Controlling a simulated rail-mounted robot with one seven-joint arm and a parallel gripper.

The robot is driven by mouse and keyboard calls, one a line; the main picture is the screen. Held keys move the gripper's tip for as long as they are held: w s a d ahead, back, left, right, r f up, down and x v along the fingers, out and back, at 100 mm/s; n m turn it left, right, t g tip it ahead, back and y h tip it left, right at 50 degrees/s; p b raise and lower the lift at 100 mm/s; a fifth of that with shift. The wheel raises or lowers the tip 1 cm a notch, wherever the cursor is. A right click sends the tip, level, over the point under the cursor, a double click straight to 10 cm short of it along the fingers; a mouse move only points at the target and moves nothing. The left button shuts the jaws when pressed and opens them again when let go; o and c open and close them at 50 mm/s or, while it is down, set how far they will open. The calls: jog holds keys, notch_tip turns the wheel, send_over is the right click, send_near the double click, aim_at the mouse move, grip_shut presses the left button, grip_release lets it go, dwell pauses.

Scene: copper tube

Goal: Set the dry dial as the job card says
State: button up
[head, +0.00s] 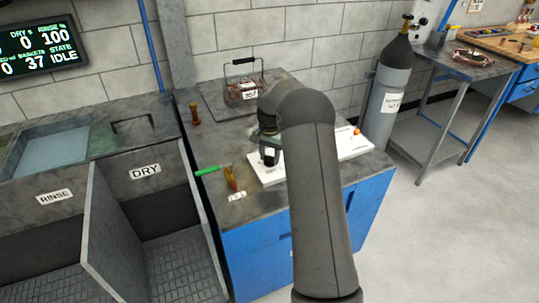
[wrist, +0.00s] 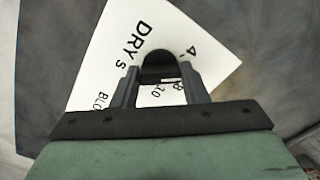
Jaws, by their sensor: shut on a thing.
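The dry dial is a dark round knob (wrist: 160,62) on a white panel (wrist: 104,52) printed "DRY s", with partly covered numbers around it. My gripper (wrist: 158,76) is shut on the knob, one finger on each side, in the wrist view. In the head view my gripper (head: 270,154) is low over the white panel (head: 350,146) on the blue cabinet, and my arm hides the dial and much of the panel. The wall display (head: 38,44) reads DRY s 0, RINSE % 100, 37 and IDLE. No readable job card shows.
A wire basket (head: 244,88) stands at the back of the counter. RINSE (head: 55,197) and DRY (head: 145,171) tanks are at left; a gas cylinder (head: 386,102) is right.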

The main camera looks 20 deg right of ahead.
aim_at(269, 157)
jog(key=shift+n, duration=2.1)
jog(key=o, duration=1)
notch_tip(269, 157, up, 18)
jog(key=shift+f+p, duration=0.25)
jog(key=shift+p, duration=0.25)
